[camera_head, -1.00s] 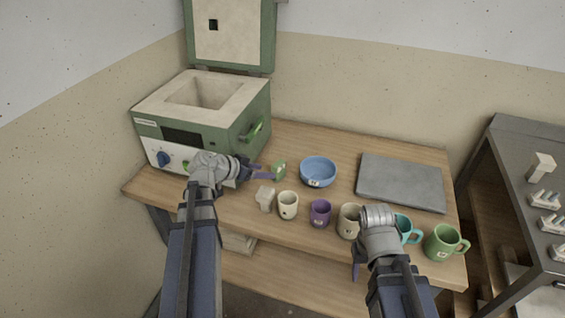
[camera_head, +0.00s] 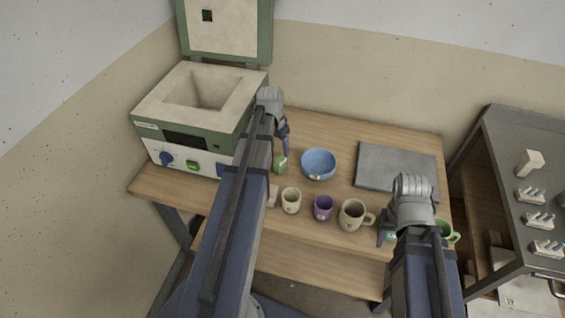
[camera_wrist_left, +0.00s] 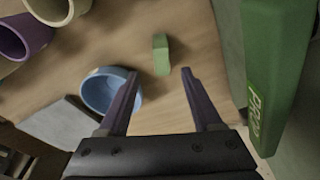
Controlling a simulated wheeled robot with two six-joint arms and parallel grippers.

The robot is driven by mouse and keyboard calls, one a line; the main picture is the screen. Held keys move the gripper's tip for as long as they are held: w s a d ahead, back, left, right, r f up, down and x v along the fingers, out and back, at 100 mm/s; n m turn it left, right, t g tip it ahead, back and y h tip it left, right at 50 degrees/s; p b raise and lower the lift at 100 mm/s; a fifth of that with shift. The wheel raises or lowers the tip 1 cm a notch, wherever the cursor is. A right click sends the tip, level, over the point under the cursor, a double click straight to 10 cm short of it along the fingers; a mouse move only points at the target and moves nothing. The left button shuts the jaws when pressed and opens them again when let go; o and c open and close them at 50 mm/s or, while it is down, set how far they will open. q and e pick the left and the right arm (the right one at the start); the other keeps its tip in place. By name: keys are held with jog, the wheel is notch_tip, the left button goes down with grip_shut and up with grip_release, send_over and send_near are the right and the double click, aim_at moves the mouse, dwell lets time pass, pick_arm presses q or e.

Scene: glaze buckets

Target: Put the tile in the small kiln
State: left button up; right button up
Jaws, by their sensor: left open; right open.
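The small green tile (camera_head: 281,165) stands on the wooden table, left of the blue bowl, partly hidden by my left arm. In the left wrist view the tile (camera_wrist_left: 161,55) shows just beyond and between the fingertips. My left gripper (camera_head: 283,150) is open and empty, pointing down close to the tile; its two fingers (camera_wrist_left: 160,75) are spread. The small kiln (camera_head: 150,117) stands at the table's left end, its lid (camera_head: 222,32) raised and its square chamber open upward. My right gripper (camera_head: 384,238) is open over the front right of the table, its fingertips partly hidden.
A blue bowl (camera_head: 318,164) is right of the tile. A cream cup (camera_head: 291,201), purple cup (camera_head: 323,207) and beige mug (camera_head: 352,215) line the front. A green mug (camera_head: 447,232) is partly hidden. A grey slab (camera_head: 396,166) lies behind; a dark metal cart (camera_head: 515,150) stands right.

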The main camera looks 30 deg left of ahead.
aim_at(280, 158)
pick_arm(q)
jog(key=shift+w+f+b, duration=0.2)
jog(key=shift+f+b, duration=0.95)
jog(key=shift+f, duration=0.1)
jog(key=shift+w+f+b, duration=0.25)
jog(key=shift+f+b, duration=0.9)
jog(key=shift+f, duration=0.1)
jog(key=shift+w+f+b, duration=0.2)
jog(key=shift+f+b, duration=0.95)
jog(key=shift+f, duration=0.1)
jog(key=shift+r, duration=0.1)
jog(key=shift+c, duration=0.3)
grip_shut()
